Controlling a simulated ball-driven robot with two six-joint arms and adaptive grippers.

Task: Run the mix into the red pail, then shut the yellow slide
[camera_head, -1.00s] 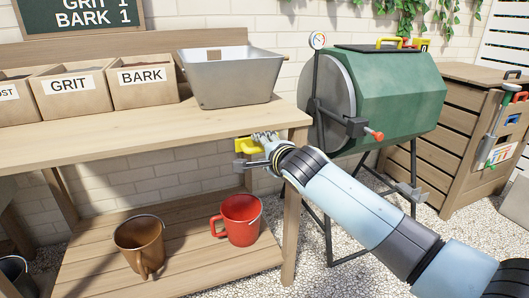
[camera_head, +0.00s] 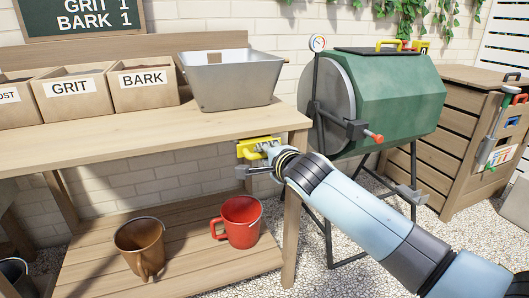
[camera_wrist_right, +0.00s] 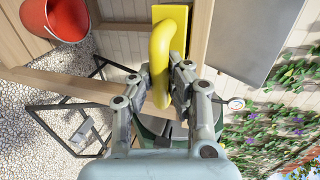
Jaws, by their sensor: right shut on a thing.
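The yellow slide (camera_head: 246,149) sits under the bench top near its right front corner, with its plate showing. My right gripper (camera_head: 266,152) is shut on its looped yellow handle, seen close in the right wrist view (camera_wrist_right: 160,62). The red pail (camera_head: 243,228) stands upright on the lower shelf, below the slide; part of it also shows in the right wrist view (camera_wrist_right: 68,17). I see no falling mix, and the pail's contents cannot be made out. A grey metal tub (camera_head: 235,87) stands on the bench above the slide. My left gripper is out of view.
A brown pail (camera_head: 139,243) stands left of the red one. Crates labelled GRIT (camera_head: 75,101) and BARK (camera_head: 146,89) line the bench back. A green drum (camera_head: 400,95) on a black stand is close behind my right arm. The bench's front middle is clear.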

